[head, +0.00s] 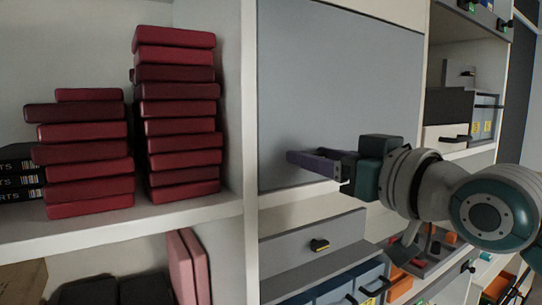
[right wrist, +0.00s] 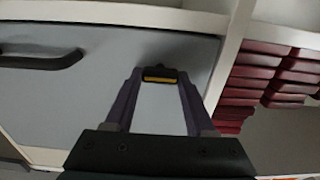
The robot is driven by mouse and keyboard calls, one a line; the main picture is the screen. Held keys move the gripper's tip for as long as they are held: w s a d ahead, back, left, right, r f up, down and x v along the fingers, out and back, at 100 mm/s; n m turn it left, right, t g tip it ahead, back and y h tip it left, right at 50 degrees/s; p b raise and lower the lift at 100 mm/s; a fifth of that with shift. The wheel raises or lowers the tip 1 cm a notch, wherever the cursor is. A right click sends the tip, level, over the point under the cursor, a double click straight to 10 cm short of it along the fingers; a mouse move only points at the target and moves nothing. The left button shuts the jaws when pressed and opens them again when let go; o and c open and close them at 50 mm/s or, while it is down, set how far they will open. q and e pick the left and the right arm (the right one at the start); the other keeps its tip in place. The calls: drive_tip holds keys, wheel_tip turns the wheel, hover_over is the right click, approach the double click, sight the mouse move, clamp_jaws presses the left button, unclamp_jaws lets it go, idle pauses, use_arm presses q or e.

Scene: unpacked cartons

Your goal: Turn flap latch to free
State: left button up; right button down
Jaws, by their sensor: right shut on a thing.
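The flap is a large flat grey panel (head: 340,85), closed in its frame. It also shows in the right wrist view (right wrist: 60,110). The flap latch (right wrist: 160,75) is a small black piece with a yellow stripe, near the panel's edge in the right wrist view. My right gripper (head: 292,158) reaches in from the right, its purple fingers against the panel's lower part. In the right wrist view the fingertips (right wrist: 160,74) are on both sides of the latch, shut on it. In the head view the fingers hide the latch. My left gripper is not in view.
Stacks of dark red boxes (head: 180,145) fill the open shelf (head: 120,222) on the left. A black handle (right wrist: 45,60) is on the panel. Blue-fronted bins (head: 345,285) are underneath.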

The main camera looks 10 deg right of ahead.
drive_tip(key=shift+n, duration=0.3)
drive_tip(key=n, duration=1.7)
drive_tip(key=shift+a+f+b, duration=0.2)
drive_tip(key=shift+b, duration=0.15)
drive_tip(key=shift+n, duration=0.3)
drive_tip(key=shift+c, duration=1.2)
unclamp_jaws()
